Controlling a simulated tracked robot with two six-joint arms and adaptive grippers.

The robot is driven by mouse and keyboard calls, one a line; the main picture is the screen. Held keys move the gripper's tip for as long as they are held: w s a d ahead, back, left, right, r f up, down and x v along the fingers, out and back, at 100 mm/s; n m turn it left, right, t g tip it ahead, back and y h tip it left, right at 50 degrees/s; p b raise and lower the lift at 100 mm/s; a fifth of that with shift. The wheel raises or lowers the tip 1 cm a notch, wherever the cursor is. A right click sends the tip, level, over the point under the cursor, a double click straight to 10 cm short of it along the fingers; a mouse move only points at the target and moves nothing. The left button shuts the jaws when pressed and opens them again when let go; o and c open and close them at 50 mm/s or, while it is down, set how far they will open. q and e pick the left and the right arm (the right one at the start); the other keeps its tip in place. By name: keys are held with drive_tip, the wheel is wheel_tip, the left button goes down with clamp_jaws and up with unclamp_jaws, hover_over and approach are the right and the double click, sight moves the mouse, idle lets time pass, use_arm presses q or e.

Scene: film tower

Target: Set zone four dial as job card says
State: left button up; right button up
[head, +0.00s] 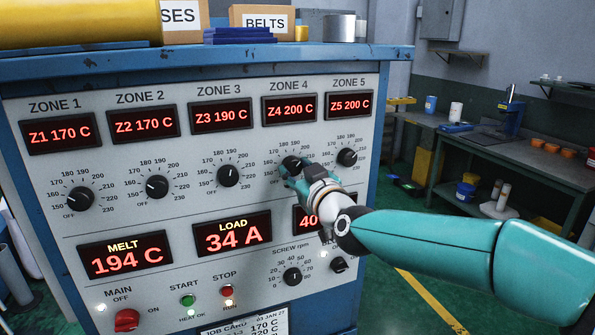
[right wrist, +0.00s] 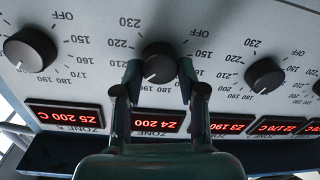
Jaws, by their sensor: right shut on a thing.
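The zone four dial (head: 291,162) is a black round knob on the grey panel, under a red display (head: 290,108) reading Z4 200 C. My right gripper (head: 289,173) is shut on this dial and covers part of its scale. In the right wrist view, upside down, the two fingers (right wrist: 160,72) stand on either side of the dial (right wrist: 160,57). Its pale pointer mark faces the Z4 display. The job card (head: 243,324) shows at the bottom edge, mostly cut off; "170 C" is legible, but no zone four line. My left gripper is out of view.
The zone three dial (head: 228,175) and zone five dial (head: 347,157) flank the held dial. Lower down are the melt display (head: 125,257), load display (head: 232,234) and screw dial (head: 292,277). A workbench (head: 480,158) stands beyond open green floor at right.

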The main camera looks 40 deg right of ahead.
drive_tip(key=shift+f+m+b, duration=0.2)
drive_tip(key=shift+m+b, duration=0.85)
drive_tip(key=shift+m, duration=0.05)
drive_tip(key=shift+m+b, duration=0.9)
drive_tip(key=shift+m, duration=0.3)
drive_tip(key=m+b, duration=0.1)
drive_tip(key=m, duration=0.2)
drive_tip(key=shift+m+b, duration=0.3)
drive_tip(key=shift+b, duration=0.1)
drive_tip(key=shift+d+m+b, duration=0.1)
drive_tip(key=shift+m+b, duration=0.55)
drive_tip(key=shift+m, duration=1.15)
drive_tip(key=o, duration=1.2)
drive_tip(key=shift+c, duration=0.2)
